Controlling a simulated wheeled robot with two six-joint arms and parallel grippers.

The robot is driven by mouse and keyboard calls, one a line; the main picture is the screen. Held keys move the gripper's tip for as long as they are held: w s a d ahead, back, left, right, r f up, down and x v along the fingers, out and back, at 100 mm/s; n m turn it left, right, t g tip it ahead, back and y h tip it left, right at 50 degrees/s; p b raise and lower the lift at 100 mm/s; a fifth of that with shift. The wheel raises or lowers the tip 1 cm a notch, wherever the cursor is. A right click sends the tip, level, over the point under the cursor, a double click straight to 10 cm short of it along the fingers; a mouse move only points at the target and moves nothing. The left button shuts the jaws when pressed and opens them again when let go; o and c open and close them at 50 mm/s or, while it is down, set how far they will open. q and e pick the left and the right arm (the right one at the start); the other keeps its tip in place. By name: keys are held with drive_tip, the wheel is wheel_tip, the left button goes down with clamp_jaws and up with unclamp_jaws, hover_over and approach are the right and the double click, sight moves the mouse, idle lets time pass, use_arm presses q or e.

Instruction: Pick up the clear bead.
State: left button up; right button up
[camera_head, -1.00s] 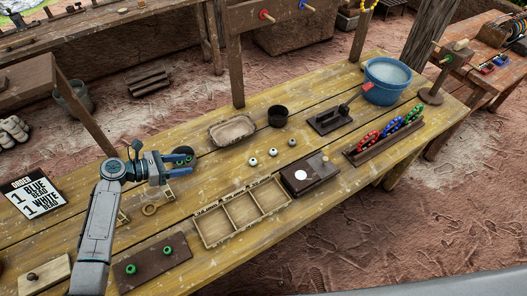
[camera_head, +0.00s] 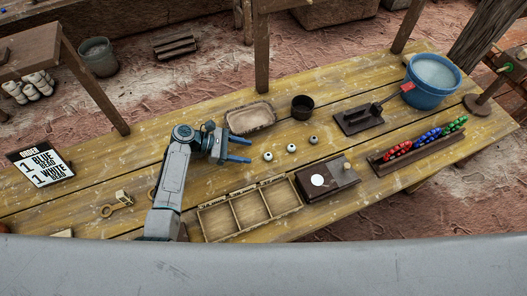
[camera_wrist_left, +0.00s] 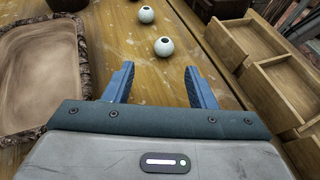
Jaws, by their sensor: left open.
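My right gripper is not in view.
A shallow bark-rimmed tray (camera_head: 250,131) lies beside the gripper, and a dark cup (camera_head: 302,107) stands behind. A three-compartment wooden tray (camera_head: 234,217) and dark box (camera_head: 343,184) are in front. A bead rack (camera_head: 381,166) and blue bucket (camera_head: 411,96) are right.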

sight(264, 156)
use_arm(q)
drive_tip(key=shift+b+x, duration=0.5)
drive_tip(key=shift+x, duration=0.45)
drive_tip(key=shift+s+d+f, duration=0.1)
drive_tip(key=shift+s+d, duration=0.05)
drive_tip(key=shift+d, duration=0.15)
drive_tip(key=b+x, duration=0.3)
drive_tip(key=shift+s+d, duration=0.15)
drive_tip(key=shift+d, duration=0.6)
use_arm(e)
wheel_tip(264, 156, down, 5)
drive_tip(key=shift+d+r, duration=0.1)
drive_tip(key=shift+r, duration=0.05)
use_arm(q)
drive_tip(key=c, duration=1)
